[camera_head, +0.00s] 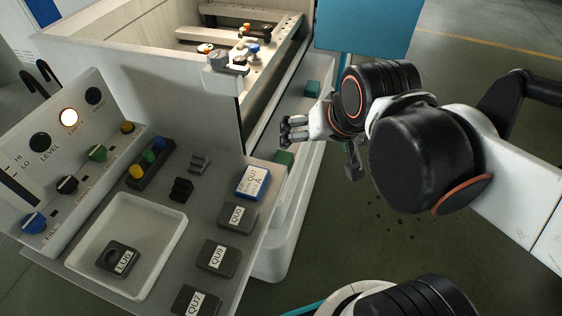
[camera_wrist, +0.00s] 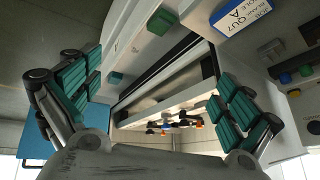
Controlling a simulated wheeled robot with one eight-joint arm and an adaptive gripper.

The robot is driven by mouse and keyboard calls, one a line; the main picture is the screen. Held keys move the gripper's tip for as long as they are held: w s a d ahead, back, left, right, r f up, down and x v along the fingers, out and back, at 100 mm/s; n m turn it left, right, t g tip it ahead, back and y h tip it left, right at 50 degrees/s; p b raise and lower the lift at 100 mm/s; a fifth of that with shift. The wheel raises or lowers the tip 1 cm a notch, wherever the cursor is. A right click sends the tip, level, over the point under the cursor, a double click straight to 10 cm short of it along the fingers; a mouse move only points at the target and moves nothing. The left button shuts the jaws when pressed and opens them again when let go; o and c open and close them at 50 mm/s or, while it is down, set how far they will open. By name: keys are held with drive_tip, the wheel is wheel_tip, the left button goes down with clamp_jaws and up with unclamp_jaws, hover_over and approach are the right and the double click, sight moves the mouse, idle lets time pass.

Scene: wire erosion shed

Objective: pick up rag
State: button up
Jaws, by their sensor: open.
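I cannot pick out a rag for certain in either view. My gripper (camera_head: 290,130) is open and empty in the head view, held out to the left from my arm, just right of the machine's tank opening. In the wrist view my gripper (camera_wrist: 155,78) shows both fingers with green ribbed pads spread wide apart. Nothing lies between the pads; the tank interior shows behind them.
The pale machine tank (camera_head: 150,62) has an open front with small parts inside. A white tray (camera_head: 176,243) holds a dark labelled block (camera_head: 119,259). A blue-and-white block (camera_head: 253,183) and dark labelled blocks sit on the shelf. A blue panel (camera_head: 366,25) stands behind. Open floor (camera_head: 400,250) is at right.

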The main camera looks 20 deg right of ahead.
drive_tip(key=w+m, duration=0.1)
drive_tip(key=m+g+y, duration=0.4)
drive_tip(key=m, duration=1.7)
hover_over(280, 159)
drive_tip(key=s+d, duration=0.2)
drive_tip(key=d, duration=0.1)
drive_tip(key=f, duration=2.3)
drive_tip(key=shift+a+f, duration=0.2)
drive_tip(key=shift+f, duration=0.1)
drive_tip(key=shift+h, duration=0.3)
drive_tip(key=shift+b+x, duration=1.25)
drive_tip(key=shift+x, duration=1.85)
drive_tip(key=shift+a+r, duration=0.1)
drive_tip(key=c, duration=1.1)
drive_tip(key=shift+r, duration=0.1)
drive_tip(key=shift+c, duration=0.2)
wheel_tip(280, 159, up, 20)
drive_tip(key=p, duration=0.7)
